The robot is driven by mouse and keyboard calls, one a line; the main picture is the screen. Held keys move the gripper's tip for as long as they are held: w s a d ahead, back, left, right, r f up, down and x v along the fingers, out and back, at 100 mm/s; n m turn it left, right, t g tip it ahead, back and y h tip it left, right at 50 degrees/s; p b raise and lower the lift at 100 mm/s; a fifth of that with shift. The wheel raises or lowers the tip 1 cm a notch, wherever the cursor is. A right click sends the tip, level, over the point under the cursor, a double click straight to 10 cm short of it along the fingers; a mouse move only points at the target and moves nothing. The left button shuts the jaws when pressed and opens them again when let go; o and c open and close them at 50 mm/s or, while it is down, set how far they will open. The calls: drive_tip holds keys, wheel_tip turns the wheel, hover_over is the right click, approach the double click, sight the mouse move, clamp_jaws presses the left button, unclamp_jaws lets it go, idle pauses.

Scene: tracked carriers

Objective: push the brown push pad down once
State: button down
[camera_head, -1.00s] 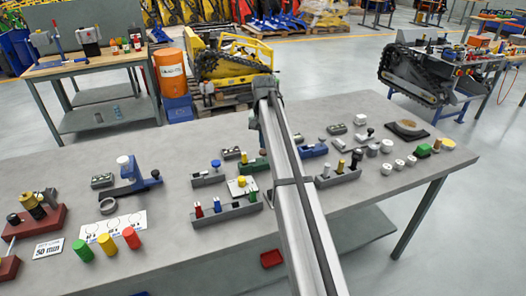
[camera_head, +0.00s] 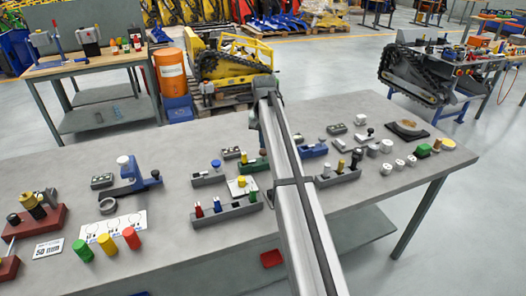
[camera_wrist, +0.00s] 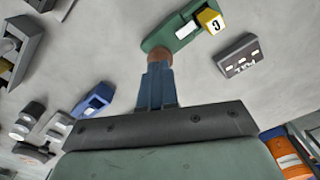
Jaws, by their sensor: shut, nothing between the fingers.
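The brown push pad (camera_wrist: 159,55) shows in the wrist view at one end of a green base (camera_wrist: 160,37), just beyond my fingertips and partly hidden by them. The base also carries a white label and a yellow block marked with a letter (camera_wrist: 210,20). My gripper (camera_wrist: 158,68) is shut and empty, its blue-grey fingers together and pointing at the pad. The tips overlap the pad's near edge in the picture; I cannot tell whether they touch it. In the head view the green base (camera_head: 252,166) lies left of my arm, which hides much of the pad area.
A dark grey block with buttons (camera_wrist: 239,55) lies right of the base in the wrist view. A blue-bodied device (camera_wrist: 92,100) lies to the left. In the head view a grey holder with coloured pegs (camera_head: 227,212) stands in front.

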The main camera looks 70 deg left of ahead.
drive_tip(key=shift+f, duration=0.1)
idle(0.3)
drive_tip(key=shift+f, duration=1.2)
idle(0.3)
drive_tip(key=shift+r, duration=2.3)
